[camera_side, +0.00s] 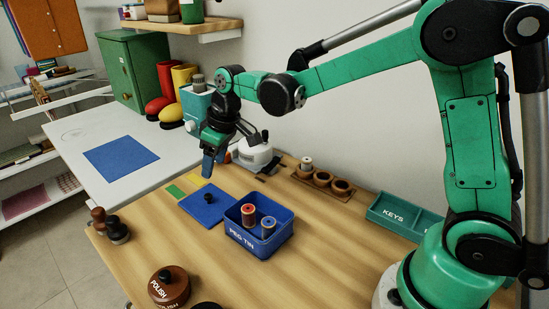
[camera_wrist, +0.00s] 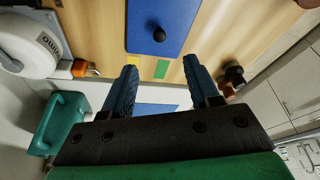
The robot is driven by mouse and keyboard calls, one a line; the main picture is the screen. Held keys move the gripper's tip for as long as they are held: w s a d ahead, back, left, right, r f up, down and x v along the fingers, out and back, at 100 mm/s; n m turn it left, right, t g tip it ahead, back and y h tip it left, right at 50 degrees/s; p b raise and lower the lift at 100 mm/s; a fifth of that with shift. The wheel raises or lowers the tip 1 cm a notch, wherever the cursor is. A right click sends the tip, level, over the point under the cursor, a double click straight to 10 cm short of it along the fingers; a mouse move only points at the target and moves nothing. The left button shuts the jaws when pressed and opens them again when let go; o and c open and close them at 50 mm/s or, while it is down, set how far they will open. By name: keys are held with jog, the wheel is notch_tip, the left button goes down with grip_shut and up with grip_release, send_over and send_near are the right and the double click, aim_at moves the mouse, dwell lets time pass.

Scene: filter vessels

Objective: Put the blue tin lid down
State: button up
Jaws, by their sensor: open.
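The blue tin lid (camera_side: 200,211) is a flat blue plate with a black knob. It lies on the wooden table, just left of the open blue tin (camera_side: 259,243) marked PEG-TIN, which holds two spools. In the wrist view the lid (camera_wrist: 178,18) is at the top middle, with its knob facing the camera. My gripper (camera_side: 208,173) is above the table, up and behind the lid in the side view, and apart from it. In the wrist view my gripper's (camera_wrist: 160,72) two blue fingers are spread with nothing between them.
Green and yellow patches (camera_side: 175,191) lie beside the lid. A wooden holder (camera_side: 322,182) with a spool and a green KEYS tray (camera_side: 394,220) stand at right. A polish tin (camera_side: 169,287) is in front, dark knobbed items (camera_side: 117,230) at left. A blue mat (camera_side: 121,158) lies on the white bench.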

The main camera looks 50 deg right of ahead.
jog(key=s+d+r+m+t, duration=0.1)
jog(key=s+m+t, duration=0.1)
jog(key=s, duration=0.5)
jog(key=s+d+r+m+t+h, duration=0.1)
jog(key=s+d+r+m+t, duration=0.1)
jog(key=s, duration=0.6)
jog(key=shift+d+r, duration=0.15)
jog(key=shift+r, duration=0.15)
